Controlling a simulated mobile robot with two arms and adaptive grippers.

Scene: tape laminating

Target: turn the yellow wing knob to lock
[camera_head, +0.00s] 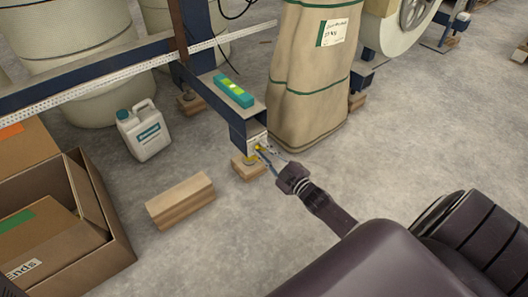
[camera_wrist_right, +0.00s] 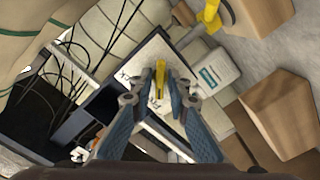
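The yellow wing knob (camera_head: 258,148) sits on a white plate (camera_wrist_right: 150,52) at the end of a dark blue frame beam. In the right wrist view the knob (camera_wrist_right: 160,78) appears as a narrow upright yellow bar in front of the plate. My right gripper (camera_head: 266,150) is at the beam's end, close to the knob. In the wrist view its two blue-grey fingers (camera_wrist_right: 160,88) stand on either side of the knob, with a visible gap on each side. Contact cannot be made out. My left gripper is not in view.
A teal and yellow level (camera_head: 234,91) lies on the beam. A wrapped tan roll (camera_head: 312,80) stands just right of it. A white jug (camera_head: 143,131), wooden blocks (camera_head: 180,200) and an open cardboard box (camera_head: 98,205) are on the left.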

